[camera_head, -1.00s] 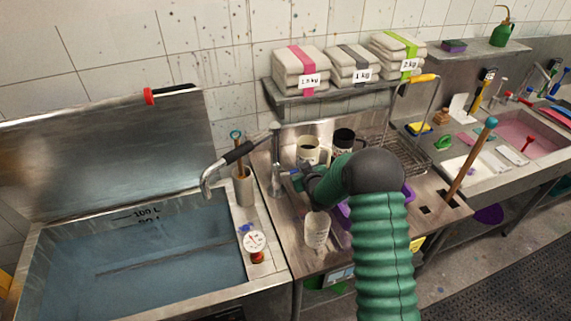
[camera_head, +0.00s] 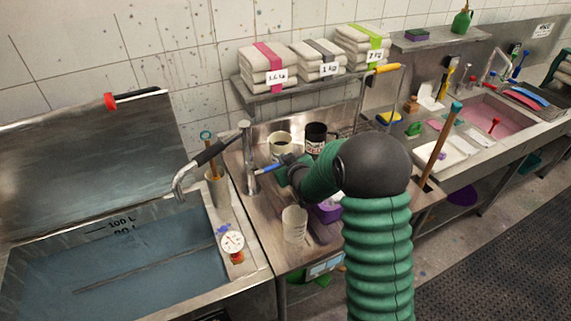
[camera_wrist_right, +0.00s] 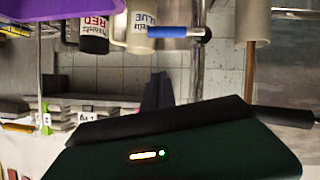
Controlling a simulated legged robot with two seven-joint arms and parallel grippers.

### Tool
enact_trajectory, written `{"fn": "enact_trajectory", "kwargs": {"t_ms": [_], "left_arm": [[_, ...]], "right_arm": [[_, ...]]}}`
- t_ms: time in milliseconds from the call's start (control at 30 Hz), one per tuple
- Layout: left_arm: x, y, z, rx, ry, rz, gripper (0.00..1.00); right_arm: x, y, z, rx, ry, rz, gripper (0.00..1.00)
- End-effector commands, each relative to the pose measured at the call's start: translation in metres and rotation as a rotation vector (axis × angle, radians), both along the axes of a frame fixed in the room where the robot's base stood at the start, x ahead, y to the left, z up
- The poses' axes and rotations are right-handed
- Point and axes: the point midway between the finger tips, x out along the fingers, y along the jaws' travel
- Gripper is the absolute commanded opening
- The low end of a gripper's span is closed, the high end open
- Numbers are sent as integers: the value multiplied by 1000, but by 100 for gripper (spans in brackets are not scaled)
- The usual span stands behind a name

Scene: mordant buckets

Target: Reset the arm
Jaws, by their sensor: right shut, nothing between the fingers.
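My right arm (camera_head: 377,225), sleeved in green, reaches over the steel counter and bends left at a dark joint. My right gripper (camera_head: 286,162) is dark and small, close to the tap's blue lever (camera_head: 268,169); whether they touch is unclear. In the right wrist view its dark fingers (camera_wrist_right: 157,90) are together with nothing between them. That view is upside down and also shows the blue lever (camera_wrist_right: 167,31). My left gripper is not in view.
A cream mug (camera_head: 279,145) and a black mug (camera_head: 316,138) stand behind the gripper. A white beaker (camera_head: 294,225) and a purple container (camera_head: 328,212) are near the forearm. The steel tap (camera_head: 248,165) and water tank (camera_head: 130,250) are left. Folded cloths (camera_head: 262,62) sit on a shelf.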

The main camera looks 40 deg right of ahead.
Motion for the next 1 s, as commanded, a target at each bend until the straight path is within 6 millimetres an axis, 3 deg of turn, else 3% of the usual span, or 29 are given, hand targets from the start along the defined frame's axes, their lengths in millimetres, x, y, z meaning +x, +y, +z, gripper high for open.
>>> {"fn": "enact_trajectory", "kwargs": {"t_ms": [100, 333, 467, 567, 600, 700, 833, 900, 1000], "left_arm": [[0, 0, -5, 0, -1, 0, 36], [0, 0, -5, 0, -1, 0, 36], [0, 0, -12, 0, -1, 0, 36], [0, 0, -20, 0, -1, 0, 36], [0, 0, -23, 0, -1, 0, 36], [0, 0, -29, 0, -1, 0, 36], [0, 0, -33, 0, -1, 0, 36], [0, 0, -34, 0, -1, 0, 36], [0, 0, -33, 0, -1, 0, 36]], "right_arm": [[-14, 4, 6, 0, -1, 0, 0], [-19, 8, 7, 6, 9, 4, 0], [-35, 54, -14, 70, 125, 34, 0], [-74, 117, -44, 158, 310, 70, 0], [-97, 143, -56, 193, 394, 82, 0], [-157, 195, -79, 260, 590, 102, 0], [-221, 233, -96, 309, 778, 115, 0], [-241, 242, -99, 321, 834, 115, 0], [-251, 246, -101, 328, 866, 113, 0]]}}
